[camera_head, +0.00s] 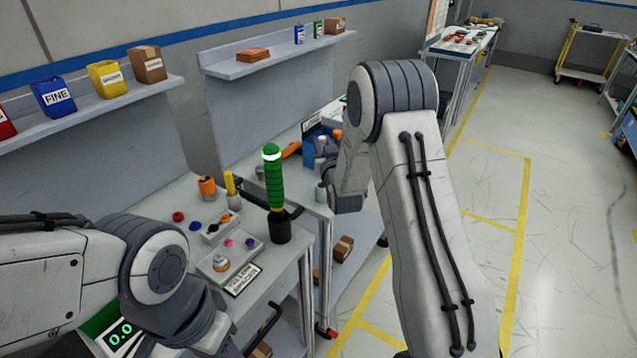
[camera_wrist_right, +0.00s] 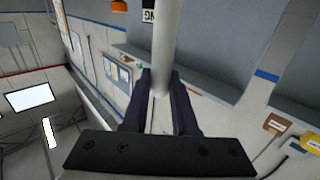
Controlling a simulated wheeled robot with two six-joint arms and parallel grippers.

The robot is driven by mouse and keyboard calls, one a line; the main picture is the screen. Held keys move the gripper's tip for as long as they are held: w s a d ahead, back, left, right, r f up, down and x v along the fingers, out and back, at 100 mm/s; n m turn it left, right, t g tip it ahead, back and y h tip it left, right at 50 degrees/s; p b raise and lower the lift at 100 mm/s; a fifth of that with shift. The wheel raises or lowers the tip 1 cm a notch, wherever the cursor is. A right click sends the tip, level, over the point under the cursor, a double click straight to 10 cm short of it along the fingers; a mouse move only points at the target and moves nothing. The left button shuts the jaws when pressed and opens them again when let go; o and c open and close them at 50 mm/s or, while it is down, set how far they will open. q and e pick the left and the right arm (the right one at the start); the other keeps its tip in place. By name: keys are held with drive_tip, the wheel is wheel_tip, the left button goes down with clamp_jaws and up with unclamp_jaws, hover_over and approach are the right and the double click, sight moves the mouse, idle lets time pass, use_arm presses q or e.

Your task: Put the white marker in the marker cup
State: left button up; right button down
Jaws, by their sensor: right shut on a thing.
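In the right wrist view my right gripper (camera_wrist_right: 161,85) is shut on the white marker (camera_wrist_right: 163,40). The marker stands up between the two dark fingers and runs out of the top of the picture. In the head view my right arm hides most of that gripper. A small grey cup (camera_head: 234,202) with a yellow marker (camera_head: 229,183) in it stands on the bench; it looks like the marker cup. The held marker is apart from it, to its right. My left arm comes in at the lower left, its gripper out of view.
An orange container (camera_head: 207,187) and small trays with coloured knobs (camera_head: 228,256) are on the bench (camera_head: 180,205). A blue bin (camera_head: 312,150) lies behind.

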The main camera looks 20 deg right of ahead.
wheel_tip(320, 180, down, 5)
drive_tip(key=shift+w+a+r+p, duration=0.1)
drive_tip(key=shift+p, duration=0.25)
wheel_tip(320, 180, down, 4)
drive_tip(key=shift+r, duration=0.2)
drive_tip(key=shift+f, duration=0.1)
drive_tip(key=c, duration=1.1)
unclamp_jaws()
drive_tip(key=shift+f, duration=0.15)
drive_tip(key=o, duration=0.4)
